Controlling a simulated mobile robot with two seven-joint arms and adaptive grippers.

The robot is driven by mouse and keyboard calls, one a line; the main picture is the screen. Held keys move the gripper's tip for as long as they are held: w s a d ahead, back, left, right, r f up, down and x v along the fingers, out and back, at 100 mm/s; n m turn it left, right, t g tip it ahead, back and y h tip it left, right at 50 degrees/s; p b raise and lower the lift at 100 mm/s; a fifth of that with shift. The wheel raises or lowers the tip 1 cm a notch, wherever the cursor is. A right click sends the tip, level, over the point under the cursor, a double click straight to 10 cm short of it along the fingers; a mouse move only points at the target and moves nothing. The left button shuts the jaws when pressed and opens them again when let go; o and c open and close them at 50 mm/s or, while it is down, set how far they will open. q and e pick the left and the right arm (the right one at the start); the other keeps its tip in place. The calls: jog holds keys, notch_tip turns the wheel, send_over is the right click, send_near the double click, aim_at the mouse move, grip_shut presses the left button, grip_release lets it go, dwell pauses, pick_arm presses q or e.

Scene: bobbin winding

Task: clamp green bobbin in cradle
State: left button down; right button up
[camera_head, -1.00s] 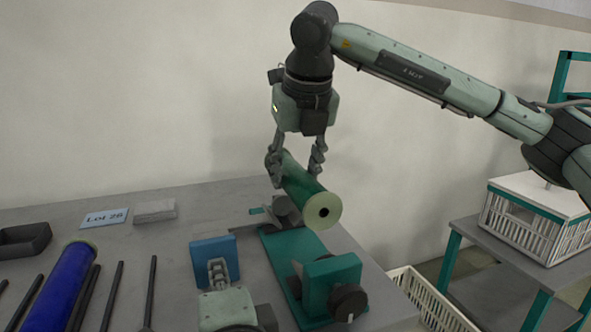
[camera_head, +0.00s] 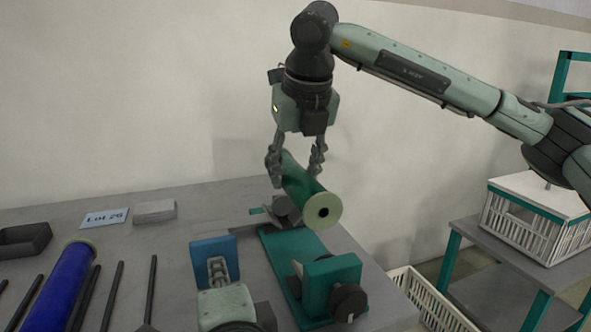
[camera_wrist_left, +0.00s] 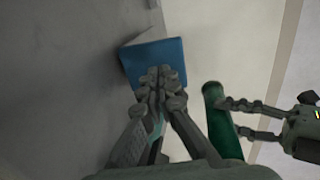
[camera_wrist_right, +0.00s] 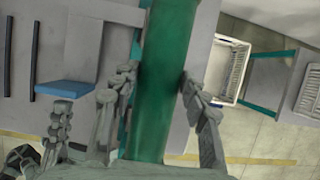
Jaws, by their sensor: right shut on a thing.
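My right gripper (camera_head: 296,165) is shut on the green bobbin (camera_head: 297,183), which has a pale flange and dark centre hole. It holds the bobbin above the teal cradle (camera_head: 275,252), apart from its near block. Whether the bobbin's far end touches anything is hidden. The cradle's near block (camera_head: 331,281) carries a dark knob (camera_head: 347,302); a grey part (camera_head: 286,210) stands at the far end. The bobbin also fills the middle of the right wrist view (camera_wrist_right: 165,75). My left gripper (camera_head: 217,268) has its fingers together, in front of a blue-faced block (camera_head: 207,252), left of the cradle.
A blue bobbin (camera_head: 60,285) lies at left among several dark rods (camera_head: 112,295). A dark tray (camera_head: 25,240), a label card (camera_head: 104,217) and a grey block (camera_head: 154,211) are further back. White crates (camera_head: 430,300) stand right of the table edge.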

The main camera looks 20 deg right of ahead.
aim_at(214, 254)
pick_arm(q)
jog(key=shift+w, duration=0.1)
dwell(0.4)
jog(key=shift+r+x, duration=0.2)
jog(key=shift+x, duration=0.7)
jog(key=shift+r+x, duration=0.2)
jog(key=shift+x, duration=0.75)
jog(key=shift+r+x, duration=0.15)
jog(key=shift+x, duration=0.75)
pick_arm(e)
jog(key=shift+f, duration=2.95)
jog(key=shift+f, duration=0.1)
jog(key=shift+f, duration=1.3)
jog(key=o, duration=1.4)
